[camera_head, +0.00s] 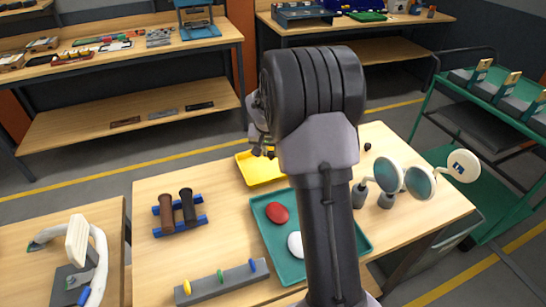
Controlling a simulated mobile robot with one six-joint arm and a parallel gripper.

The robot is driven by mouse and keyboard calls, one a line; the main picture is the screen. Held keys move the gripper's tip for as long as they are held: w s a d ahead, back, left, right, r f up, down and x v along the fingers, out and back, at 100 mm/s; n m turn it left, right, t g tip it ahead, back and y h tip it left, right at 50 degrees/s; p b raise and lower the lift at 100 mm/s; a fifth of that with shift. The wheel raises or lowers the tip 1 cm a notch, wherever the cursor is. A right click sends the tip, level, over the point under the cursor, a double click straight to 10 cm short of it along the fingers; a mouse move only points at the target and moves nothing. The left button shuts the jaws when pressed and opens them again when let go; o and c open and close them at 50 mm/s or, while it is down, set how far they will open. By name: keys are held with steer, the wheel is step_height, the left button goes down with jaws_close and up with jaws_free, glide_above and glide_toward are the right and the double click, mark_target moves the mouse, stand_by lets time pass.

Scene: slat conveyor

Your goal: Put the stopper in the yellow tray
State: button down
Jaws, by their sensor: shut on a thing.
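The yellow tray (262,173) lies on the middle table, partly covered by my arm on its right side. My gripper (263,152) is small and dark in this view, above the back left part of the yellow tray, and partly hidden behind my arm. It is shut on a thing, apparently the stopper. The stopper itself cannot be made out clearly against the dark fingers. I cannot tell how high it is above the tray floor.
A teal tray (266,238) with a red disc (278,213) and a white disc (295,244) lies nearer. A blue rack (180,231) holds dark rollers at left. A grey pegged bar (222,284) lies in front. Round mirrors (419,183) stand right. A small black object (367,147) lies behind.

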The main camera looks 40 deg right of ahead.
mark_target(273, 153)
steer(key=shift+w+d, duration=0.25)
steer(key=shift+d, duration=0.2)
steer(key=shift+s+b+x, duration=0.15)
steer(key=shift+b+x, duration=0.3)
steer(key=shift+x, duration=0.45)
steer(key=shift+s+b+x, duration=0.15)
steer(key=shift+b+x, duration=0.25)
steer(key=shift+x, duration=0.5)
steer(key=shift+f, duration=0.2)
steer(key=shift+f, duration=0.2)
steer(key=c, duration=1.2)
jaws_free()
steer(key=shift+r, duration=0.1)
steer(key=shift+c, duration=0.2)
steer(key=shift+r, duration=0.1)
